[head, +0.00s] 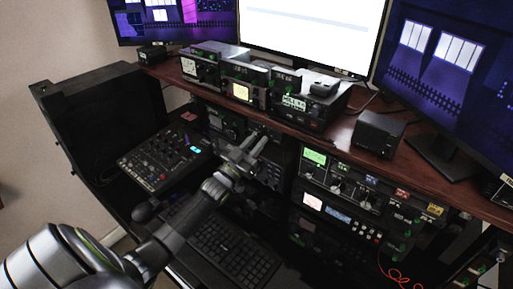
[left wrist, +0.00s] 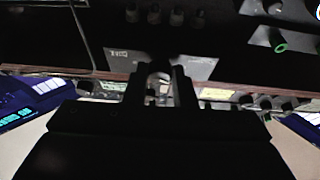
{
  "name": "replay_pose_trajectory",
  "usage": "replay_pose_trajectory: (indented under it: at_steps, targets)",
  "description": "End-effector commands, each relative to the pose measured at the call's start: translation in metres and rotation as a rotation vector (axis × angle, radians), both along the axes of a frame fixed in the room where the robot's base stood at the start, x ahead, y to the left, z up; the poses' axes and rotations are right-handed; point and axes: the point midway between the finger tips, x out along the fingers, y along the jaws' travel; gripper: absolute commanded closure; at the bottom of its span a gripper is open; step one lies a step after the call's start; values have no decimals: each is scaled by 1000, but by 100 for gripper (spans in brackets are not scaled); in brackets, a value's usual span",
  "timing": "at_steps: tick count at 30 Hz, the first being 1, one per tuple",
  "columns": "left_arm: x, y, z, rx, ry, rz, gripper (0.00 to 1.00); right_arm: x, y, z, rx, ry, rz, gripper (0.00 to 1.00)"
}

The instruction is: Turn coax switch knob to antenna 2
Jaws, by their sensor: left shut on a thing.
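My left gripper (head: 260,134) reaches in from the lower left and has its fingertips at the front of the equipment rack below the desk edge. In the left wrist view its two fingers (left wrist: 161,76) are shut on a small dark knob (left wrist: 155,60) on a grey labelled plate (left wrist: 188,65), which I take for the coax switch. The knob is mostly hidden by the fingers, and its pointer and the antenna markings are not readable. In the head view the gripper covers the knob. My right gripper is not in view.
Radio units (head: 240,92) stand on the wooden desk (head: 165,70) under the monitors. A mixer panel (head: 160,158) lies to the left and a keyboard (head: 235,250) below my arm. Racked tuners with knobs (head: 340,185) are right of the gripper.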

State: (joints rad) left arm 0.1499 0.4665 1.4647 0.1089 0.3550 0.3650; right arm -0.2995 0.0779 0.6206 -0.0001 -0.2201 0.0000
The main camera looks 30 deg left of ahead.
Motion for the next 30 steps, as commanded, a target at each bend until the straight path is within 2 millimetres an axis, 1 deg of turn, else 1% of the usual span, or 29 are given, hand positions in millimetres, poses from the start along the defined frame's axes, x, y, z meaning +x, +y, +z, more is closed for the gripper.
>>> replay_pose_trajectory:
  at_steps: [1,3,10,17,24,30]
  targets:
    - [0,1,-4,49,-6,0,99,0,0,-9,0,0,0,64]
    - [0,2,-3,116,-10,0,99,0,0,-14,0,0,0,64]
    - [0,4,1,333,-27,0,99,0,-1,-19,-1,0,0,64]
    - [0,6,5,551,-43,-1,99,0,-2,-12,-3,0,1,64]
    - [1,7,7,769,-59,0,99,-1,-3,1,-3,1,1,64]
    - [1,8,8,919,-71,-1,99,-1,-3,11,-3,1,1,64]
